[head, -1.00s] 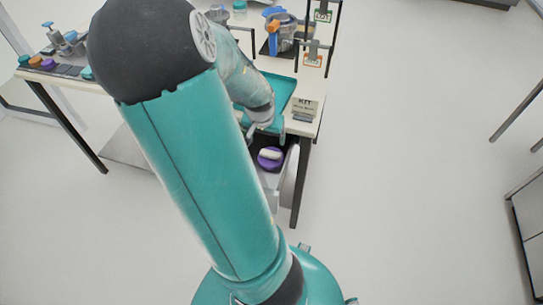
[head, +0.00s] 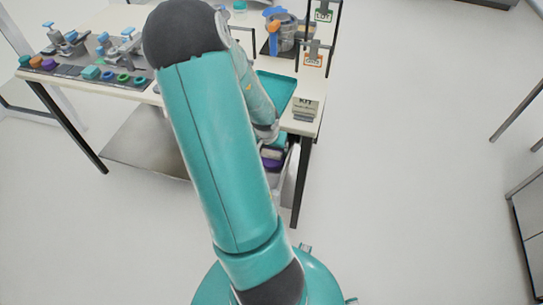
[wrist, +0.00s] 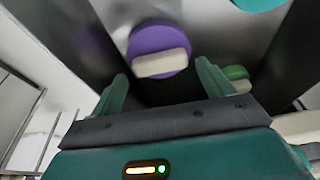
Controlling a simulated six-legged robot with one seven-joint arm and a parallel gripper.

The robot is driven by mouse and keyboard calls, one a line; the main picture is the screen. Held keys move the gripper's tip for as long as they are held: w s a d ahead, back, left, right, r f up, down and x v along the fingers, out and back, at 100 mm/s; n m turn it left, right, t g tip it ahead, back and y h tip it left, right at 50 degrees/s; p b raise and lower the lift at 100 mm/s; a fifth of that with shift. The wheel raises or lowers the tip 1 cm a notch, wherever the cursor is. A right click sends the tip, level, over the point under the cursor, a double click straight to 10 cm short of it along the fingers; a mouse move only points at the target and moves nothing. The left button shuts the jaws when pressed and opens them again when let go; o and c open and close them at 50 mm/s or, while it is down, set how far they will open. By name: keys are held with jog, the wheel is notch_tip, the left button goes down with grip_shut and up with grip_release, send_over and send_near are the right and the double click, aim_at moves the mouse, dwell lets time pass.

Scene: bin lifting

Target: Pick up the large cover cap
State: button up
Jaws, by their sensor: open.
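A round purple cap with a pale bar-shaped handle, which looks like the large cover cap, shows in the wrist view (wrist: 158,36). It lies against grey metal surfaces inside the bin, just beyond my fingertips. My gripper (wrist: 161,76) is open and empty, with one teal finger to the left of the pale handle and one to the right. In the head view the purple cap (head: 271,164) is partly hidden, low beside the table's right end. My gripper is not clearly seen there behind my arm.
A green piece with a pale part (wrist: 237,73) lies right of my right finger. Another teal piece (wrist: 258,3) is at the top edge.

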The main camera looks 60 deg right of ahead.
aim_at(272, 157)
jog(key=shift+x, duration=1.35)
jog(key=shift+c, duration=0.2)
jog(key=c, duration=0.8)
jog(key=shift+o, duration=0.2)
jog(key=shift+r, duration=0.1)
